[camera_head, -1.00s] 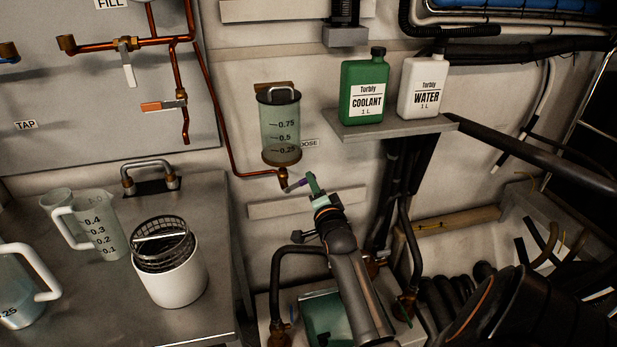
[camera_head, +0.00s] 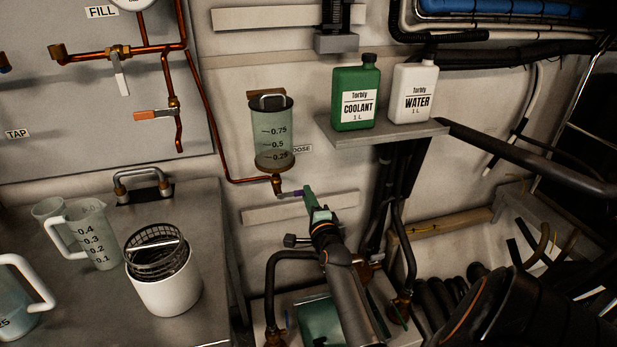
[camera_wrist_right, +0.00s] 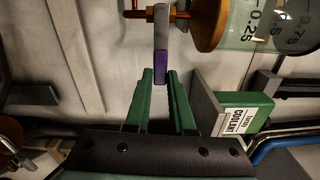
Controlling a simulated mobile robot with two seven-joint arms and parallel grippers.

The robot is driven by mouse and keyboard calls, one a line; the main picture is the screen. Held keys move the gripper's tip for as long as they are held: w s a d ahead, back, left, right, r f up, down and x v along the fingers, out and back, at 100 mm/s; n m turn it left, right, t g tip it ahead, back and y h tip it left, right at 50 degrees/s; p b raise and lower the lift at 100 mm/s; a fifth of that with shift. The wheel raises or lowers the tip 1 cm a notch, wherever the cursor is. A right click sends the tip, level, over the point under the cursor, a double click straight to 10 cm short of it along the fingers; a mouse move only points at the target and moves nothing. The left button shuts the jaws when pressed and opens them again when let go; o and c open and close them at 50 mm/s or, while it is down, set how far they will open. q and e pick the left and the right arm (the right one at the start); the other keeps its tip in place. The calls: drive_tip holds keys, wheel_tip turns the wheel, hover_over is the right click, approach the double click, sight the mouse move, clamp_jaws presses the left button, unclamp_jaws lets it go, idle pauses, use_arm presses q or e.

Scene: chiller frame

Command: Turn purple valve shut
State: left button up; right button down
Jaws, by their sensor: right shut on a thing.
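The purple valve is a small lever with a purple end (camera_head: 297,193) on the copper fitting (camera_head: 277,184) under the clear dosing cylinder (camera_head: 272,135). In the head view the lever points right, roughly level. My right gripper (camera_head: 308,195) has green fingers and is shut on the lever's purple end. In the right wrist view the purple end (camera_wrist_right: 160,68) sits between the green fingertips (camera_wrist_right: 160,77), and the lever's grey part runs on toward the copper fitting. My left gripper is not in view.
A shelf (camera_head: 385,132) holding the green coolant bottle (camera_head: 355,97) and white water bottle (camera_head: 412,92) stands right of the cylinder. A counter at left holds jugs (camera_head: 93,235) and a white pot with a basket (camera_head: 167,290). Black hoses and pipes crowd the lower right.

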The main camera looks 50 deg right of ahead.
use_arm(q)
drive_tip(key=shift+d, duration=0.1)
use_arm(e)
drive_tip(key=shift+a+f, duration=0.15)
drive_tip(key=shift+f, duration=0.35)
drive_tip(key=c, duration=1)
unclamp_jaws()
drive_tip(key=shift+o, duration=1.1)
drive_tip(key=shift+r, duration=0.15)
